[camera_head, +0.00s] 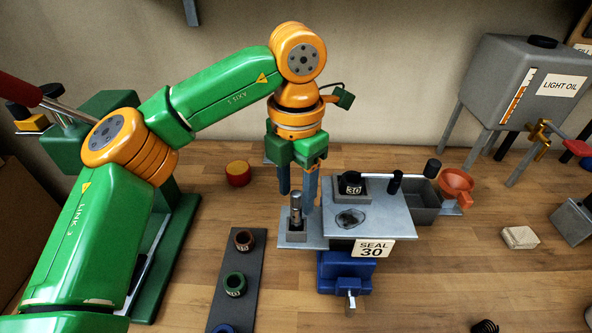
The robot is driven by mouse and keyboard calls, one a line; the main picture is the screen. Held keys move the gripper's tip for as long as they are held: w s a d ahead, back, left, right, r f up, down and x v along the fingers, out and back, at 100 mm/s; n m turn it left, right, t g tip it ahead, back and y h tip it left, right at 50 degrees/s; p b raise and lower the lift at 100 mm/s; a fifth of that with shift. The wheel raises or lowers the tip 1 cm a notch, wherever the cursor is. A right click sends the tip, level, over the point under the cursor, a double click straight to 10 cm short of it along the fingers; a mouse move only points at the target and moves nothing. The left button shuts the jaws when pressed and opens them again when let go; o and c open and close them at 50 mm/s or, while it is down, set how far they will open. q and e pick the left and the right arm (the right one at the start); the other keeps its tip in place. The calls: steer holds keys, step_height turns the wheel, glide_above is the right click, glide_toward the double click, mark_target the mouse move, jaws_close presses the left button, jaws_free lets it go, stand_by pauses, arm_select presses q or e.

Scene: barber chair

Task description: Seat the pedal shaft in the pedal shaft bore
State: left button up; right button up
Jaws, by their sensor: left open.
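A grey metal shaft (296,213), which looks like the pedal shaft, stands upright in a small dark block on the left part of a metal plate. My left gripper (297,194) points down over it, open, with its blue fingers either side of the shaft's top; I cannot tell whether they touch it. I cannot clearly make out the pedal shaft bore. My right gripper is out of view.
A blue vise (344,271) is under the plate, below a SEAL 30 sign (371,249). A dark strip (240,265) with several rings lies left. An orange funnel (456,183) and an oil tank (516,80) stand right. The front right bench is mostly clear.

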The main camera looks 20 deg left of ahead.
arm_select(q)
step_height(320, 180, up, 7)
steer(key=shift+r+p, duration=0.1)
steer(key=shift+p, duration=0.75)
